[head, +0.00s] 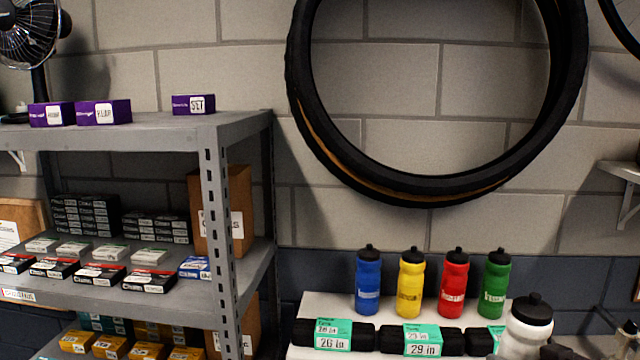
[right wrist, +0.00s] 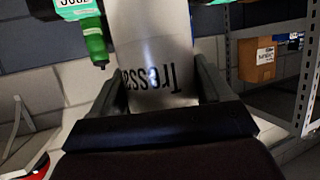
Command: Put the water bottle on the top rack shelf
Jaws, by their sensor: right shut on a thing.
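A white water bottle with a black cap (head: 527,332) stands out at the lower right of the head view, in front of the display. In the right wrist view the same bottle (right wrist: 155,50), with dark lettering, is between the fingers of my right gripper (right wrist: 160,90), which is shut on it. Its lower part is cut off in the head view. The grey metal rack's top shelf (head: 150,134) is at the left, holding several purple boxes (head: 104,112) with bare surface around them. My left gripper is in neither view.
Blue (head: 368,283), yellow (head: 410,285), red (head: 454,285) and green (head: 495,286) bottles stand on a white display behind rolled tyres (head: 333,335). A rack post (head: 218,230) stands at the shelf's front corner. A fan (head: 30,35) is at the far left; large tyres (head: 440,190) hang on the wall.

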